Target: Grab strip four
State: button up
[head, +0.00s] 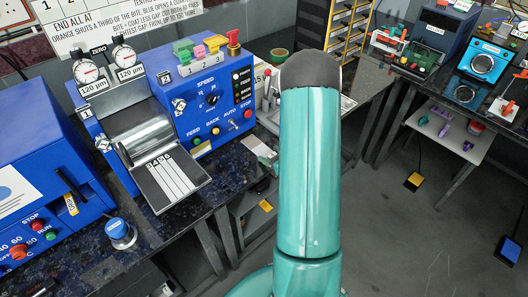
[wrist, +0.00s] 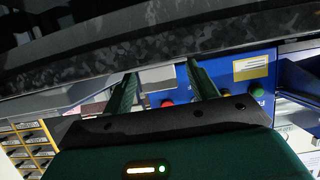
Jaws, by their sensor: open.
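Several pale strips (head: 172,177) lie side by side on the dark outfeed tray (head: 199,180) of the blue roller machine (head: 205,100) in the head view. The strips are not recognisable in the wrist view. In the head view my gripper is hidden behind my arm.
The dark speckled bench (head: 226,185) carries the machine, a second blue machine (head: 40,165) and a small blue-topped round piece (head: 120,232). The bench surface (wrist: 160,45) spans the top of the wrist view. A yellow drawer rack (head: 347,35) stands behind my arm. Floor at right is mostly clear.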

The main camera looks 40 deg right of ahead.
jog(key=c, duration=1.2)
jog(key=shift+r, duration=0.2)
grip_shut()
